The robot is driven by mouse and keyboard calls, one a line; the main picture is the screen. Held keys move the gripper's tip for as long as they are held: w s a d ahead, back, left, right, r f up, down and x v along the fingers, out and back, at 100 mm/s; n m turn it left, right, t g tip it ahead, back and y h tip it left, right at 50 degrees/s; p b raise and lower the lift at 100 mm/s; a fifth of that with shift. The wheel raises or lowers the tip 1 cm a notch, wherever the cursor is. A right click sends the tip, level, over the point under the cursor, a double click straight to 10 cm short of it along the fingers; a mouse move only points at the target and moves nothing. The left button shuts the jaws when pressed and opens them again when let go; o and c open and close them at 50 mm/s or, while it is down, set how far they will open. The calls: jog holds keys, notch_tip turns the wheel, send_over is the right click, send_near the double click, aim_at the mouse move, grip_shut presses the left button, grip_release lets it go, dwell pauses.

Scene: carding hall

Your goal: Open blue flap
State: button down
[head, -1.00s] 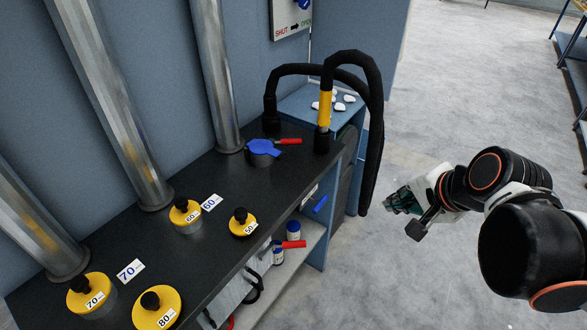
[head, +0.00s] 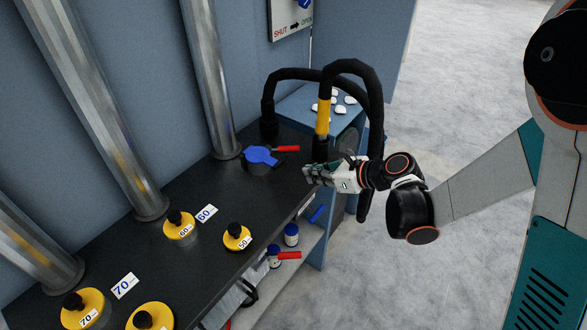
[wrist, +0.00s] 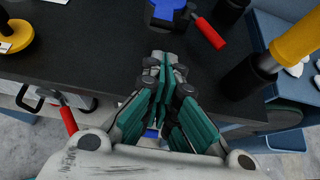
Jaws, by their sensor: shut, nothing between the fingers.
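The blue flap (head: 261,156) lies over a short grey round port on the dark bench top, at the foot of a metal pipe. It looks shut. In the wrist view the flap (wrist: 166,10) is at the top edge and partly cut off. My gripper (head: 308,173) is shut and empty over the bench's right edge, to the right of the flap and apart from it. In the wrist view my gripper (wrist: 160,62) points toward the flap, with dark bench between them.
A red handle (head: 286,149) lies just right of the flap. A black hose with a yellow collar (head: 323,117) stands behind my gripper. Yellow knobbed caps, including one marked 50 (head: 237,238), stand nearer on the bench (head: 195,265). A shelf below holds jars (head: 291,235).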

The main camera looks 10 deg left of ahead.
aim_at(289, 182)
jog(key=b+x, duration=0.3)
jog(key=x, duration=0.7)
jog(key=shift+r, duration=0.15)
jog(key=shift+r+p, duration=0.5)
jog(key=shift+p, duration=0.2)
